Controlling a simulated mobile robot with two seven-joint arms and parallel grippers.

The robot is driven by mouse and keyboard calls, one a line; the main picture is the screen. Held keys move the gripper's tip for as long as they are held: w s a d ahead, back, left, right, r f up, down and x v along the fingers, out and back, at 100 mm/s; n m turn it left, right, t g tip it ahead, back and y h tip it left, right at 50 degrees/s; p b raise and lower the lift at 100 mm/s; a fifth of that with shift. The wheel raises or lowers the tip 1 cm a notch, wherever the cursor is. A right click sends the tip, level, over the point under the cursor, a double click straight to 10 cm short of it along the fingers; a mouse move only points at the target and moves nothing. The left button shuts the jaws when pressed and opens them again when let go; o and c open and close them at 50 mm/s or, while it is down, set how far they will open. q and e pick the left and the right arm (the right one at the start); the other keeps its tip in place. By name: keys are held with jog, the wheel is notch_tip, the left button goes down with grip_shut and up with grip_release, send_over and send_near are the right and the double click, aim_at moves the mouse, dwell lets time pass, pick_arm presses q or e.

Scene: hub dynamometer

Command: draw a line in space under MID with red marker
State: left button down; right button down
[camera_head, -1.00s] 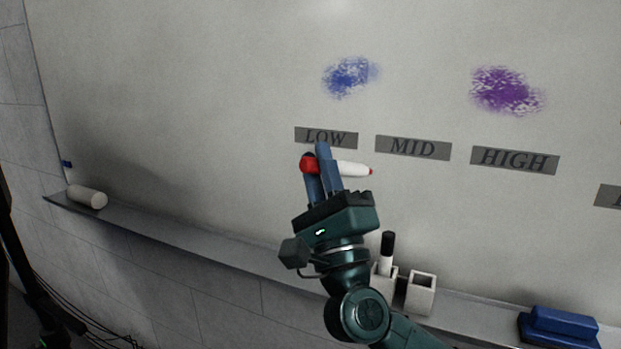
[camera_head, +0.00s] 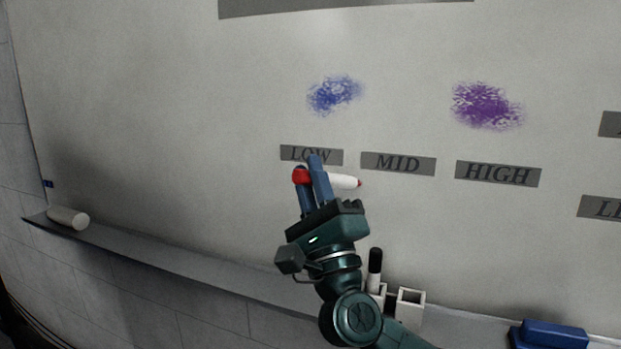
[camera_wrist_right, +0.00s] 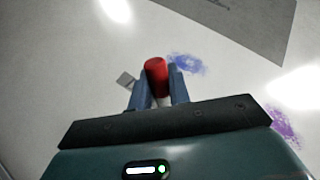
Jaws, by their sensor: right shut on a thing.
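The whiteboard (camera_head: 180,110) carries grey labels LOW (camera_head: 296,154), MID (camera_head: 398,163) and HIGH (camera_head: 498,174). My right gripper (camera_head: 311,180) is shut on the red marker (camera_head: 344,181), in front of the board just below LOW. The marker is white with a red end at the left and a small red tip pointing right toward the area below MID. In the right wrist view the red end (camera_wrist_right: 156,74) shows between the two fingers. The board under MID is blank. I cannot tell whether the tip touches the board. My left gripper is not in view.
A blue smudge (camera_head: 335,94) and a purple smudge (camera_head: 486,105) are above the labels. The ledge (camera_head: 190,269) below holds a white cylinder (camera_head: 68,218), a black-capped marker (camera_head: 375,263) by white holders (camera_head: 410,306), and a blue eraser (camera_head: 550,335).

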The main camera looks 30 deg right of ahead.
aim_at(334, 179)
jog(key=shift+w+d, duration=0.55)
jog(key=shift+d, duration=0.1)
dwell(0.9)
jog(key=shift+s, duration=0.1)
jog(key=shift+s+d+p, duration=0.35)
jog(key=shift+s+d, duration=0.05)
jog(key=shift+s, duration=0.15)
jog(key=shift+d, duration=0.1)
jog(key=shift+s+d, duration=0.4)
jog(key=shift+s, duration=0.05)
